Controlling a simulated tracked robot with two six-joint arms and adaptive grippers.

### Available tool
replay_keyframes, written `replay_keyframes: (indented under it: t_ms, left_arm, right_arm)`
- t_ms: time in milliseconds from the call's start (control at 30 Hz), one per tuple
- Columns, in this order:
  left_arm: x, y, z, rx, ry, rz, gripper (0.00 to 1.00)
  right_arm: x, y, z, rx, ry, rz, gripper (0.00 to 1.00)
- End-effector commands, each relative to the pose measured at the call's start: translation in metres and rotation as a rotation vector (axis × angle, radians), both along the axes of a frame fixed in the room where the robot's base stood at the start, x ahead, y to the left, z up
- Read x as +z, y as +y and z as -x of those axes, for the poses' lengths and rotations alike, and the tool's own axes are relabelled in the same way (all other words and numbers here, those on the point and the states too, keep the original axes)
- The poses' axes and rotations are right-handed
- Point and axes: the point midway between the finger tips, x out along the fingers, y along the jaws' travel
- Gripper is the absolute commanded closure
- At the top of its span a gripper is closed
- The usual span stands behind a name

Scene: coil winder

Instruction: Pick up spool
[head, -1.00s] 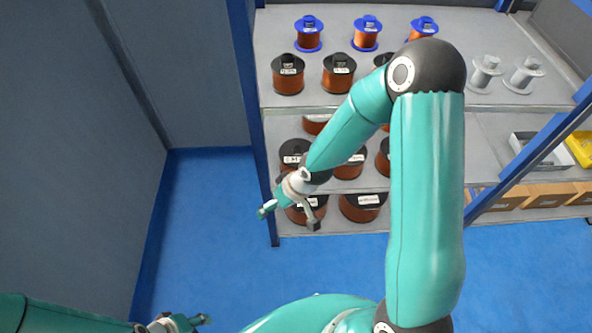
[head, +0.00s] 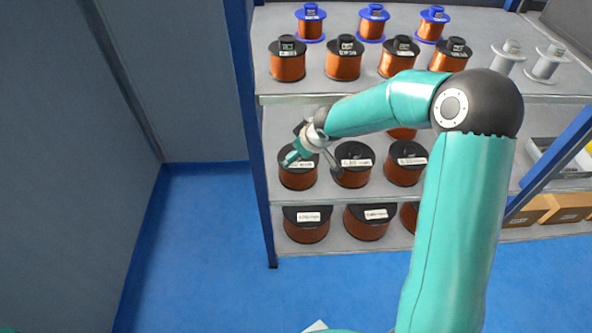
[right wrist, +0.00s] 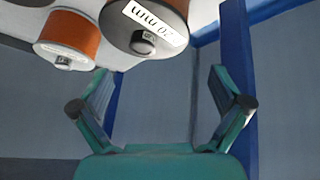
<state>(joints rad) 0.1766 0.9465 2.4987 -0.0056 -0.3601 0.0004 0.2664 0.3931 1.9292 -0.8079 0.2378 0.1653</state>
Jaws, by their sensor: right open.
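Copper wire spools with black flanges and white labels stand on the shelves. In the head view, one spool (head: 298,181) is at the left end of the middle shelf, with another spool (head: 352,174) to its right. My right gripper (head: 312,167) is open in front of and partly over the left spool, hiding part of it. In the right wrist view, the open fingers of my right gripper (right wrist: 163,100) have nothing between them. A labelled spool (right wrist: 146,22) is just beyond them at the top, cut by the frame edge. My left gripper is out of view.
The shelf's blue left post (head: 255,150) stands close to my right gripper. The top shelf holds copper spools with blue flanges (head: 311,24) and grey empty spools (head: 545,63). More spools (head: 306,225) stand on the bottom shelf. Blue floor (head: 190,240) is clear at left.

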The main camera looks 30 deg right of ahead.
Motion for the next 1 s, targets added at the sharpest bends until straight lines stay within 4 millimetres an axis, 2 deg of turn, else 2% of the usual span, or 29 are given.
replay_keyframes:
  t_ms: [33, 267, 600, 867, 900, 1000]
  left_arm:
    - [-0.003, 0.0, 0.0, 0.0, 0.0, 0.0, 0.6]
    - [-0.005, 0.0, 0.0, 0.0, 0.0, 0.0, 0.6]
    - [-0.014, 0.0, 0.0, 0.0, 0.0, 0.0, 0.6]
    - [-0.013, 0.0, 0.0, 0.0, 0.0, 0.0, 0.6]
    - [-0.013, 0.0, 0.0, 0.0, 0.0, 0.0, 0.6]
    - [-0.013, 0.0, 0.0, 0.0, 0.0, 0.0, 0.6]
  right_arm:
    - [-0.007, 0.0, -0.004, 0.001, 0.0, 0.001, 0.0]
    - [-0.017, -0.001, -0.011, 0.001, 0.0, -0.001, 0.0]
    - [-0.054, -0.003, -0.034, 0.001, 0.0, 0.001, 0.0]
    - [-0.056, -0.002, -0.036, 0.001, -0.001, 0.0, 0.0]
    - [-0.056, -0.002, -0.036, 0.001, -0.001, 0.0, 0.02]
    - [-0.056, -0.002, -0.036, 0.002, -0.001, 0.0, 0.18]
